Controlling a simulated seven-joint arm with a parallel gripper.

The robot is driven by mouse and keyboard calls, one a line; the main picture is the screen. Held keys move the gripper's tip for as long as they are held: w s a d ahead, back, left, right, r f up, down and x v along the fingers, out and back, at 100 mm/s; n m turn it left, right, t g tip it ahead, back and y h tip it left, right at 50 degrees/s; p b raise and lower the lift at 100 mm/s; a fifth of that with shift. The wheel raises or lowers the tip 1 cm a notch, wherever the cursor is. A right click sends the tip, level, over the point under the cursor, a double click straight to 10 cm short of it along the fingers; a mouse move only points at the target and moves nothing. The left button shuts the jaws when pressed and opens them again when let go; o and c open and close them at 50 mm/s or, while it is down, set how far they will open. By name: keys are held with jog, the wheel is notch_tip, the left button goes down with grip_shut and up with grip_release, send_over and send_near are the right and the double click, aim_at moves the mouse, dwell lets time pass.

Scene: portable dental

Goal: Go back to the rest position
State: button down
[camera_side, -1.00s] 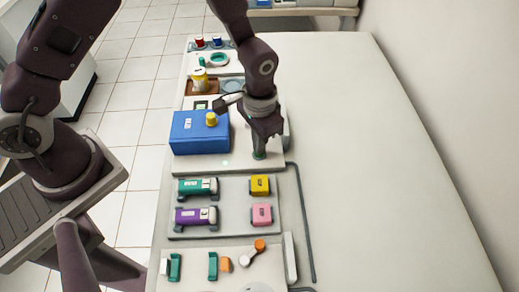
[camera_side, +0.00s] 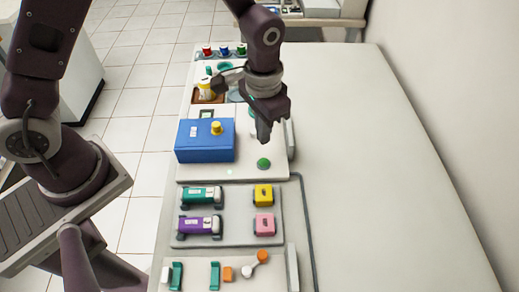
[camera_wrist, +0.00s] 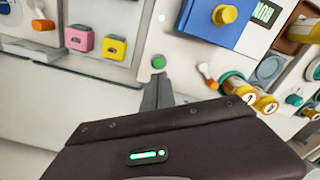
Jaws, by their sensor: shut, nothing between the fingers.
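My gripper (camera_side: 264,136) is shut and empty. In the side view it hangs above the white panel, just above and behind a round green button (camera_side: 263,163). In the wrist view my gripper's fingers (camera_wrist: 158,84) show as a closed dark wedge, and the green button (camera_wrist: 158,62) lies beyond their tip, apart from it. A blue box (camera_side: 205,148) with a yellow knob (camera_side: 216,128) stands left of the gripper; the box also shows at the top of the wrist view (camera_wrist: 208,32).
A grey tray (camera_side: 240,238) holds a green device (camera_side: 201,197), a purple device (camera_side: 199,226), a yellow block (camera_side: 263,195) and a pink block (camera_side: 264,224). A yellow container (camera_side: 206,90) stands farther back. The table's right side (camera_side: 360,170) is clear up to the wall.

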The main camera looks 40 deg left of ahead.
jog(key=s+a+r+t, duration=0.15)
jog(key=a+r, duration=0.25)
jog(key=r, duration=0.6)
jog(key=s+a+r+n+t, duration=0.1)
jog(key=s+a+r+t, duration=0.1)
jog(key=s+r, duration=0.3)
jog(key=s+a+r+n+t, duration=0.2)
jog(key=s+a+r, duration=0.3)
jog(key=s, duration=0.7)
jog(key=shift+s+a+r, duration=0.2)
jog(key=shift+r, duration=0.6)
jog(key=c, duration=2.1)
grip_release()
